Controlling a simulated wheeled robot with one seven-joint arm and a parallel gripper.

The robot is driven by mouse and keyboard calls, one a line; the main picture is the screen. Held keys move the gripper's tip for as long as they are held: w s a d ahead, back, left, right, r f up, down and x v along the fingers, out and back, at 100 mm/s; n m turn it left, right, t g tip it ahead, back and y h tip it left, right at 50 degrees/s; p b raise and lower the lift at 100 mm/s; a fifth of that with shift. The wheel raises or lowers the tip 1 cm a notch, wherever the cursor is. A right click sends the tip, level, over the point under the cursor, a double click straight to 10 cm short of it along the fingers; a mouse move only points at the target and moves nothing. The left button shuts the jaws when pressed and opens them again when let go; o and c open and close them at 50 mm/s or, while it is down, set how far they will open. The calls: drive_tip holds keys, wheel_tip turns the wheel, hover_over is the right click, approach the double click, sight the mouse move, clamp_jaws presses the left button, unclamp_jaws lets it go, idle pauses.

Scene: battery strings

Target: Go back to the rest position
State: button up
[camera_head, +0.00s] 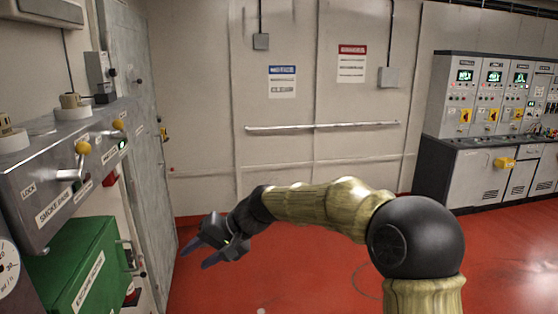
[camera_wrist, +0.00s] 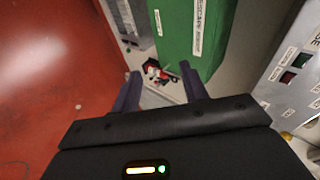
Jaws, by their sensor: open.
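My gripper (camera_head: 195,257) is in the head view left of the middle, at the end of my bent arm. It hangs over the red floor, to the right of the green box. Its two fingers are apart with nothing between them. In the wrist view the open fingers (camera_wrist: 161,90) point toward the foot of the wall unit. A small red and white item (camera_wrist: 155,72) shows beyond the fingertips, apart from them.
A green escape box (camera_head: 85,265) and a grey panel (camera_head: 70,175) with yellow-knobbed levers stand at the left. A grey door (camera_head: 135,120) is behind them. Control cabinets (camera_head: 485,170) line the right. The red floor (camera_head: 310,270) is clear. A handrail (camera_head: 322,126) runs along the back wall.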

drive_tip(key=s+d+f+h, duration=0.3)
drive_tip(key=s+d+f, duration=0.2)
drive_tip(key=d, duration=0.6)
drive_tip(key=s+d+f+m+t+h, duration=0.1)
drive_tip(key=s+d+f+h, duration=0.2)
drive_tip(key=d, duration=0.8)
drive_tip(key=s+d+f+m+t+h, duration=0.1)
drive_tip(key=s+d+f+h, duration=0.2)
drive_tip(key=s+d+f, duration=0.4)
drive_tip(key=s+d, duration=0.2)
drive_tip(key=d, duration=0.2)
drive_tip(key=shift+s+h, duration=0.25)
drive_tip(key=shift+h, duration=0.15)
drive_tip(key=shift+d+f, duration=0.1)
